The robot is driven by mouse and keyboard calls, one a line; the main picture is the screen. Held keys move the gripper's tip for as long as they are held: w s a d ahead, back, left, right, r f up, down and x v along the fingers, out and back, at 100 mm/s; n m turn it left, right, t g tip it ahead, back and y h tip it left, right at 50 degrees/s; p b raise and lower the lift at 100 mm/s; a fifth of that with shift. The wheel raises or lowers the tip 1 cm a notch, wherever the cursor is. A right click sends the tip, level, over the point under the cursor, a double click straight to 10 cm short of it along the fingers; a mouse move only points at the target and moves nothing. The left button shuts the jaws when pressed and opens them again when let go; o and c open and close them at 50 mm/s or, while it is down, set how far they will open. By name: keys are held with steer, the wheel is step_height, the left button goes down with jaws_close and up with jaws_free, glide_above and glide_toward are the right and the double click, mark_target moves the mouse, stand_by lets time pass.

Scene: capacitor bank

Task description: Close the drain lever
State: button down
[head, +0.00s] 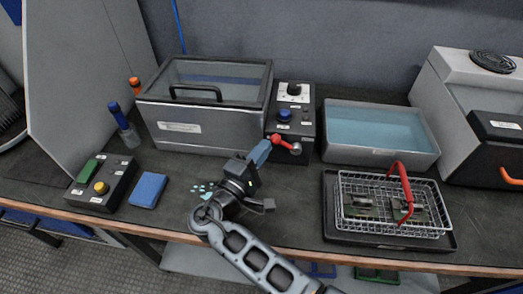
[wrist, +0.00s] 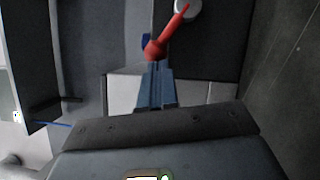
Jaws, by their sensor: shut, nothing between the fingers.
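The drain lever is a red handle (head: 276,139) with a metal hub (head: 296,148) on the front of the dark control box (head: 290,118). In the head view the red handle points left and slightly up from the hub, with its knob at the upper left. My gripper (head: 262,148) is shut and empty, with its blue fingertips close to the red knob. In the wrist view the shut fingers (wrist: 156,72) reach up to the red lever (wrist: 170,32), just below its knob. I cannot tell whether they touch.
A lidded metal tank (head: 205,138) stands left of the control box, and an open water tray (head: 380,155) stands right. A wire basket with a red handle (head: 401,182) sits on a black tray at right front. A blue sponge (head: 149,190) lies at left front.

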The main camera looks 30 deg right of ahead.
steer(key=shift+r+m, duration=0.2)
steer(key=shift+m, duration=0.1)
steer(key=shift+s+d+r+m+y, duration=0.1)
steer(key=shift+d+r+m+y, duration=0.1)
steer(key=shift+r+m, duration=0.2)
steer(key=shift+s+d+r+m+y, duration=0.1)
steer(key=shift+r+m+y, duration=0.15)
steer(key=shift+m, duration=0.25)
steer(key=d+r+m+y, duration=0.1)
steer(key=m, duration=0.1)
steer(key=s+d+r+m+y, duration=0.1)
steer(key=m, duration=0.1)
steer(key=s+d+r+m+g+y, duration=0.1)
steer(key=m, duration=0.1)
steer(key=shift+s+r+p, duration=0.15)
steer(key=shift+r+p, duration=0.15)
steer(key=shift+p, duration=0.05)
